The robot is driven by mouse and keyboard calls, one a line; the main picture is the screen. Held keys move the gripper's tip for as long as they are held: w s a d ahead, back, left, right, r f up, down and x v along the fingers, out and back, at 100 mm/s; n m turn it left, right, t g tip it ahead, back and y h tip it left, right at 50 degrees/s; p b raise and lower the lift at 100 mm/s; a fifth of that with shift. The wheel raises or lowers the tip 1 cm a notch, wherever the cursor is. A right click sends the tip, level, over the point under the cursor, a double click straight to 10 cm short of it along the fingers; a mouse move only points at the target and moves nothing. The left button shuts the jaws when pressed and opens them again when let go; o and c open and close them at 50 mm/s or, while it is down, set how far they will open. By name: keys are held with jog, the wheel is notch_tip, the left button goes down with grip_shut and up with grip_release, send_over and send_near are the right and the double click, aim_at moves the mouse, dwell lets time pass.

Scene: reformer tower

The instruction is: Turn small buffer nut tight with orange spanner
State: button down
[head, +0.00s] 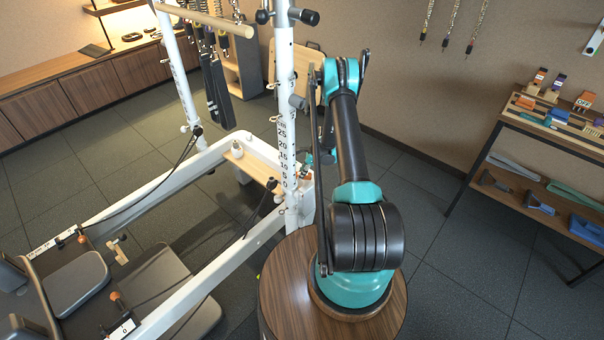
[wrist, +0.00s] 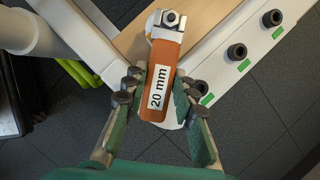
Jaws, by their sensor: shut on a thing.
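The orange spanner (wrist: 160,92), labelled "20 mm", lies between the two fingers of my gripper (wrist: 160,95), which is shut on its handle. Its metal head (wrist: 168,30) points to the top of the wrist view. A small metal nut (wrist: 171,17) shows at the spanner's jaw; it appears to sit within the jaw, but I cannot tell how fully it is seated. The spanner lies over the corner of the white frame. In the head view my arm reaches to the foot of the white upright, and my gripper is mostly hidden there.
Dark round knobs (wrist: 236,51) with green tags line the white frame (wrist: 215,70). A wooden board (wrist: 130,35) lies beside the spanner head. In the head view the white upright (head: 286,120) stands close to my arm. A tool shelf (head: 550,135) stands at right.

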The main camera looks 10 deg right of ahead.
aim_at(310, 178)
jog(key=shift+s+a+m+t, duration=0.2)
jog(key=shift+s+m, duration=0.15)
jog(key=shift+m, duration=0.2)
jog(key=shift+s+a+m+t, duration=0.1)
jog(key=shift+s+m+t, duration=0.15)
jog(key=shift+m, duration=0.3)
jog(key=shift+w+d+n, duration=0.1)
jog(key=shift+n, duration=0.2)
jog(key=shift+d, duration=0.15)
jog(key=shift+s+d, duration=0.35)
jog(key=shift+d, duration=0.35)
jog(key=shift+s+d, duration=0.35)
jog(key=shift+d, duration=0.35)
jog(key=shift+s+d, duration=0.35)
jog(key=shift+d, duration=0.35)
jog(key=shift+r, duration=0.1)
notch_tip(310, 178, up, 5)
jog(key=shift+f, duration=0.1)
